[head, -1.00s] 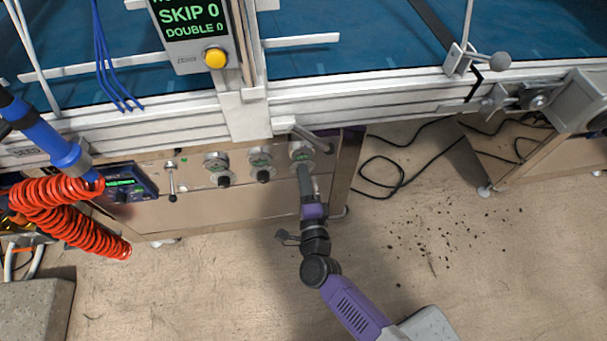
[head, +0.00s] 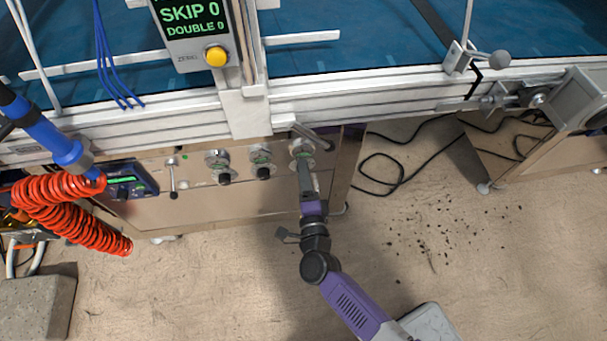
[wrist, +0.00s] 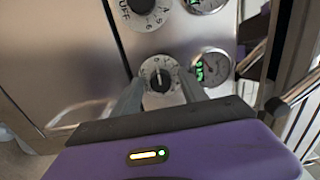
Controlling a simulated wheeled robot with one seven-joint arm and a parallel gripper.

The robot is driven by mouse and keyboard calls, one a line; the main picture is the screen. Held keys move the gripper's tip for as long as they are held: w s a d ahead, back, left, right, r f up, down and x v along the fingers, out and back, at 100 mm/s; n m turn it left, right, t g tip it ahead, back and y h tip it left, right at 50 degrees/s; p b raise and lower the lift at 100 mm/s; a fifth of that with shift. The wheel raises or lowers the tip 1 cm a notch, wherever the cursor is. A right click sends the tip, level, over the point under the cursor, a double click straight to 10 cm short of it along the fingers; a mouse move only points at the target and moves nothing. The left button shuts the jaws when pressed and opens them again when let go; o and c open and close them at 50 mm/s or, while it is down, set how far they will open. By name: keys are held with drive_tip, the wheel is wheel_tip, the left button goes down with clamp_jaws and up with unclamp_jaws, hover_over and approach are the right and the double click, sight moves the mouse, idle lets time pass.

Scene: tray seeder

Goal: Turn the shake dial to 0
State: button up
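In the wrist view, a round white dial (wrist: 160,75) with a black knob sits on the steel panel, between my two fingers. Its white pointer line points roughly upward; I cannot read its numbers for certain or see a "shake" label. My gripper (wrist: 160,88) is open, with one finger on each side of the knob and no clear contact. In the head view, my gripper (head: 304,172) is at the rightmost gauge (head: 302,148) on the panel and hides the knob below it.
Two more gauges, left (head: 217,160) and middle (head: 261,157), have black knobs below them. A second dial (wrist: 145,9) is at the top of the wrist view. A small lever (head: 173,178) and a display box (head: 130,180) are further left. A white rail (head: 350,102) runs above the panel.

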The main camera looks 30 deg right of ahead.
drive_tip(key=p+v, duration=0.1)
drive_tip(key=v, duration=0.7)
drive_tip(key=shift+w, duration=0.1)
idle(0.5)
wheel_tip(320, 180, up, 5)
drive_tip(key=a+n+t+y, duration=0.1)
drive_tip(key=a+n+y, duration=0.1)
drive_tip(key=n, duration=0.3)
drive_tip(key=s+d+r+n+g+y, duration=0.1)
drive_tip(key=s+d+r+n, duration=0.1)
drive_tip(key=s+r+n, duration=0.5)
drive_tip(key=s+d+r+n+g+y, duration=0.1)
drive_tip(key=s+r+n, duration=0.25)
drive_tip(key=s, duration=0.85)
drive_tip(key=s+d+r+n+g+y, duration=0.1)
drive_tip(key=s+d+r+n+y, duration=0.1)
drive_tip(key=s+r+n, duration=0.55)
wheel_tip(320, 180, up, 17)
drive_tip(key=s+m+p, duration=0.1)
drive_tip(key=p, duration=1.8)
drive_tip(key=shift+a+m+p, duration=0.2)
drive_tip(key=shift+m+p, duration=0.1)
drive_tip(key=shift+p, duration=0.05)
